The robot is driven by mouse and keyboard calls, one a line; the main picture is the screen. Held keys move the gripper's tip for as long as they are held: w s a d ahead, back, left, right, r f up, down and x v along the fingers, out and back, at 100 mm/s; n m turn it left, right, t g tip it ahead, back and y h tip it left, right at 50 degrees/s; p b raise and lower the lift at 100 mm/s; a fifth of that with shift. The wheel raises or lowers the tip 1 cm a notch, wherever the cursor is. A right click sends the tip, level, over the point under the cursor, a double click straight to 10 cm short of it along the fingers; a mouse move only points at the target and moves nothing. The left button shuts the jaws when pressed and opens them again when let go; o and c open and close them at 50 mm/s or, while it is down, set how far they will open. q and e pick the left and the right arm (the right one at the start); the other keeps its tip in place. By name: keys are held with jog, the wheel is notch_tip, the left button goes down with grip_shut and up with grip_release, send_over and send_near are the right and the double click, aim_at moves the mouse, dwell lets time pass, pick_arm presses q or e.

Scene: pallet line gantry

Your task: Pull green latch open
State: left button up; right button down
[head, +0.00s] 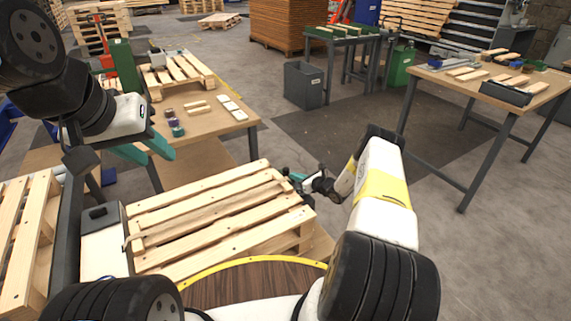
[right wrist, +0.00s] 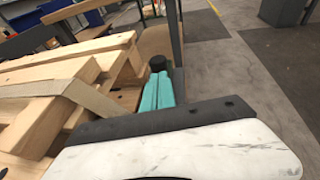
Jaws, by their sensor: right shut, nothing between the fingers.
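My right gripper (right wrist: 158,80) shows its teal fingers pressed together with nothing between them, beside the pallet's edge in the right wrist view. A short black cylindrical piece (right wrist: 157,63) is just beyond the fingertips; whether they touch it I cannot tell. In the head view the right gripper (head: 294,176) is small and partly hidden at the right corner of the near wooden pallet (head: 215,205). My left gripper (head: 146,151) has its teal fingers apart and empty, above the front of the left table. I cannot make out a green latch for certain in either view.
The left work table (head: 205,126) holds wood pieces, small jars and a pallet (head: 178,72). A grey bin (head: 304,86) stands on the floor behind. Another table (head: 490,92) with wood pieces stands at right. The floor (head: 480,240) at right is clear.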

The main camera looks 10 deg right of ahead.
jog(key=v, duration=1.2)
jog(key=shift+s+d+f, duration=0.2)
jog(key=shift+f, duration=0.15)
